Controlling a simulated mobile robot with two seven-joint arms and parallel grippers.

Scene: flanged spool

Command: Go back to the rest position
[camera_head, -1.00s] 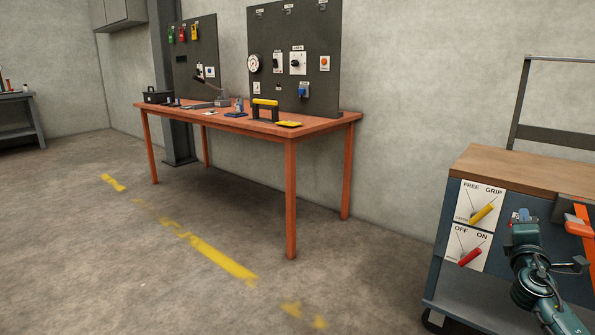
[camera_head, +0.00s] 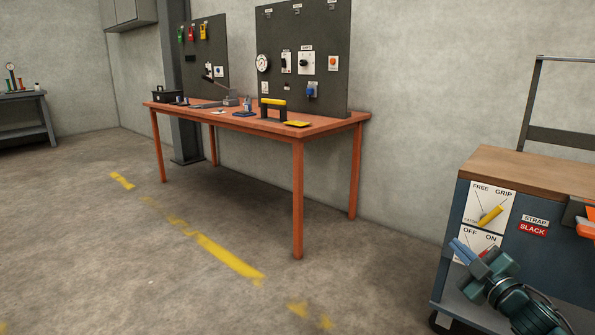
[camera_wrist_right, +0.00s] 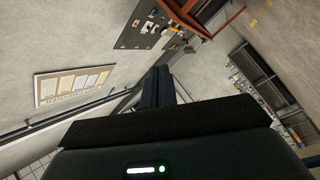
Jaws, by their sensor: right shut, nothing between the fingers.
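My right gripper (camera_head: 466,252) is at the lower right of the head view, in front of the cart's front panel. It is shut and empty, with its blue fingertips pointing up and left. It covers part of the OFF/ON plate (camera_head: 469,240), and that plate's red lever is hidden. In the right wrist view the closed dark fingers (camera_wrist_right: 158,88) show with nothing between them. My left gripper is in neither view.
A cart (camera_head: 540,163) with a wooden top stands at the right, with a FREE/GRIP plate (camera_head: 487,208) with a yellow lever and a STRAP SLACK label (camera_head: 533,225). An orange table (camera_head: 335,126) with dark panels stands against the wall. The floor left of the cart is clear.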

